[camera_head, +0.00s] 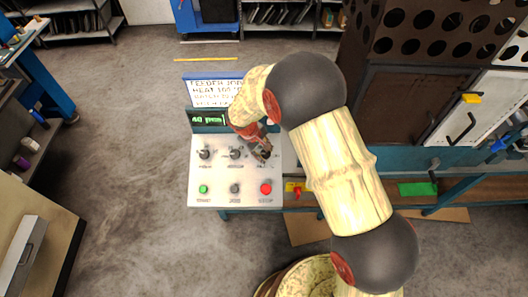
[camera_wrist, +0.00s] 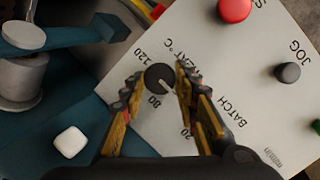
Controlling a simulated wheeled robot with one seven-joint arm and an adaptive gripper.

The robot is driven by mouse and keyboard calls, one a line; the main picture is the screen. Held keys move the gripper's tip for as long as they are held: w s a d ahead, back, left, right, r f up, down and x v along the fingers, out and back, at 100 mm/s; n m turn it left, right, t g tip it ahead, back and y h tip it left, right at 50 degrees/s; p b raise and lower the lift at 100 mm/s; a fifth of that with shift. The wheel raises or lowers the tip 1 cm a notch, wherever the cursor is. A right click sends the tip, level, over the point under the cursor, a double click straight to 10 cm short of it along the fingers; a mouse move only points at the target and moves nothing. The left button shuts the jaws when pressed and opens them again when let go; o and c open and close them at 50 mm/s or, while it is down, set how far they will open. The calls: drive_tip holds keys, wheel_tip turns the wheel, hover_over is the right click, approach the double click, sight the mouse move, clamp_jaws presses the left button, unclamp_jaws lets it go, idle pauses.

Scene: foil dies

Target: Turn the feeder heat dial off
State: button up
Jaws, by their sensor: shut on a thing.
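The feeder heat dial (camera_wrist: 159,78) is a round black knob with a pale pointer line, marked "HEAT °C" with 20, 80 and 120 around it. The line slants to the lower right in the wrist view. My gripper (camera_wrist: 157,82) is shut on the dial, one finger on each side. In the head view my gripper (camera_head: 263,151) is at the right end of the upper knob row on the white control panel (camera_head: 218,175), and it largely hides the dial there.
Two other black knobs (camera_head: 205,154) (camera_head: 236,154) are left of the dial. Below are a green button (camera_head: 203,189), a grey jog button (camera_head: 235,188) and a red stop button (camera_head: 266,188). A green-lit display (camera_head: 208,119) and a written sign (camera_head: 213,91) stand behind.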

drive_tip(key=o, duration=1.2)
drive_tip(key=shift+c, duration=0.2)
drive_tip(key=shift+r, duration=0.1)
drive_tip(key=v, duration=1.1)
drive_tip(key=shift+a+r, duration=0.2)
drive_tip(key=shift+r, duration=0.15)
drive_tip(key=shift+s, duration=0.2)
